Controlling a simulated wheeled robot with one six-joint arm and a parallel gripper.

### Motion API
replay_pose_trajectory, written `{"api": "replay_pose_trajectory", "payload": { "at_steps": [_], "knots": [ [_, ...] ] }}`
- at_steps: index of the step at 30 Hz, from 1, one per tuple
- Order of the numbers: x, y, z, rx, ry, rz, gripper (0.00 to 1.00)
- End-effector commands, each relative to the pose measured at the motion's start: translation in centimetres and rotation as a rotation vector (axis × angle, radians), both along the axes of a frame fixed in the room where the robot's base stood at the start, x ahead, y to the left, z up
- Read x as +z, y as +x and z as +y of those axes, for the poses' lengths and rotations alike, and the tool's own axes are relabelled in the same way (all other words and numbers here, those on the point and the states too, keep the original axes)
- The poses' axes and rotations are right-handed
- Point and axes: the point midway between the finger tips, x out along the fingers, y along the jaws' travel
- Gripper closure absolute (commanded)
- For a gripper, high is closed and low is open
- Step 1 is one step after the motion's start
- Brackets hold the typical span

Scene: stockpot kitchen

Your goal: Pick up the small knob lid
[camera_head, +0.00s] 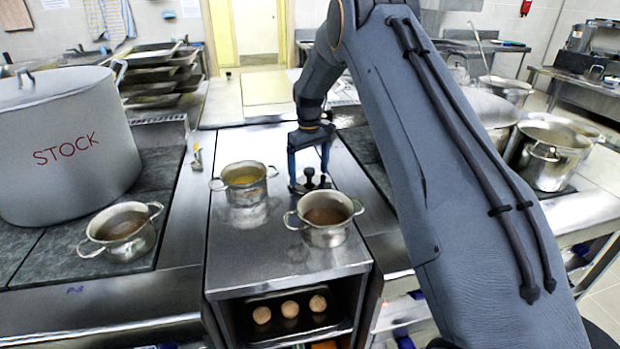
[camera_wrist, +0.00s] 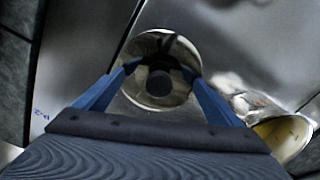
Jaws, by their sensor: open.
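The small knob lid (camera_wrist: 181,55) is a round shiny metal disc with a dark round knob (camera_wrist: 158,83) at its middle in the wrist view. In the head view its dark knob (camera_head: 309,174) shows low over the metal counter, behind the two small pots; the disc is hard to make out there. My gripper (camera_wrist: 158,72) is open, with its two blue fingers on either side of the knob and a gap to each. In the head view my gripper (camera_head: 308,169) points down over the lid. Whether the fingertips touch the lid cannot be told.
A small pot with yellow contents (camera_head: 244,184) stands left of the lid. Another pot with brown contents (camera_head: 325,228) stands in front. A third small pot (camera_head: 122,232) and the big STOCK pot (camera_head: 68,146) are at left. Bare counter (camera_head: 262,255) lies in front.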

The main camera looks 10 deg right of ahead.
Motion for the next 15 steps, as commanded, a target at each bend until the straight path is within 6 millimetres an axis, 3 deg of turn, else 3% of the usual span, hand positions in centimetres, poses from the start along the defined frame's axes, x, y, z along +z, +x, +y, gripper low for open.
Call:
{"api": "replay_pose_trajectory", "payload": {
  "at_steps": [8, 15],
  "knots": [
    [-0.46, 0.03, -0.24, -0.002, 0.0, -0.001, 0.11],
    [-0.45, 0.01, -0.23, -0.002, 0.0, 0.0, 0.48]
  ]
}}
